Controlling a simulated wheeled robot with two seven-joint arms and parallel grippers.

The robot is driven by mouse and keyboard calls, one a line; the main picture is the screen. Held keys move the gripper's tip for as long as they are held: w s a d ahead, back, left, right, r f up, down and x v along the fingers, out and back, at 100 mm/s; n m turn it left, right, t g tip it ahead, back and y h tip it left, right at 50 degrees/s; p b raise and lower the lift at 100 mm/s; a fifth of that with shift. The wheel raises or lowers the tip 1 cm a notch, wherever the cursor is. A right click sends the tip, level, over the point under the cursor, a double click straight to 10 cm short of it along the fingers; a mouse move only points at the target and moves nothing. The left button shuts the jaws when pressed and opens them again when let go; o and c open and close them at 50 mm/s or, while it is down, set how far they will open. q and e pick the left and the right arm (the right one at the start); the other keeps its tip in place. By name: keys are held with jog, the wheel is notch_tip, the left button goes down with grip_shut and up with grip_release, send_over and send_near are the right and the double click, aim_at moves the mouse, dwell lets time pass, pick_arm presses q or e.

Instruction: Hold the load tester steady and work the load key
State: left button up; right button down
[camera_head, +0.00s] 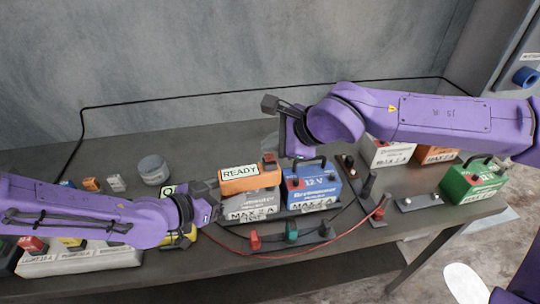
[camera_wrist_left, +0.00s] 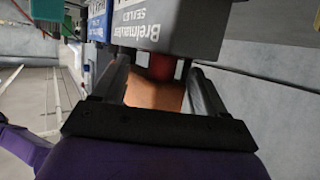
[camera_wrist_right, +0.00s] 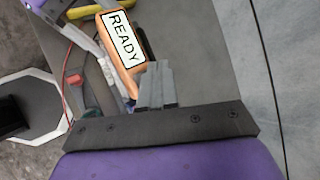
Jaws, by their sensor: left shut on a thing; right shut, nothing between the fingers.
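The load tester, an orange box with a READY display (camera_head: 248,183), sits over the grey battery (camera_head: 250,205) in the head view. Its display faces up in the right wrist view (camera_wrist_right: 122,40). My left gripper (camera_head: 212,200) is shut on the tester from the left; orange (camera_wrist_left: 152,95) shows between its fingers in the left wrist view. A red and dark knob (camera_head: 268,158), seemingly the load key, stands at the tester's right end. My right gripper (camera_head: 273,143) is shut and empty close by this knob; its fingers (camera_wrist_right: 155,85) hide that end in the right wrist view.
A blue 12 V battery (camera_head: 312,187) stands right of the grey one. A green battery (camera_head: 473,181) is farther right. Red, green and dark clamps lie in front, with a red cable (camera_head: 330,243). A grey round tin (camera_head: 153,170) stands behind my left arm.

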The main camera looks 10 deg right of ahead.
aim_at(272, 159)
pick_arm(q)
jog(key=shift+w+r, duration=0.15)
pick_arm(e)
jog(key=shift+f, duration=0.15)
jog(key=shift+w+f, duration=0.1)
jog(key=shift+f, duration=0.2)
jog(key=shift+f, duration=0.5)
dwell(0.4)
jog(key=shift+r, duration=0.9)
jog(key=shift+r, duration=0.1)
jog(key=shift+r, duration=2.45)
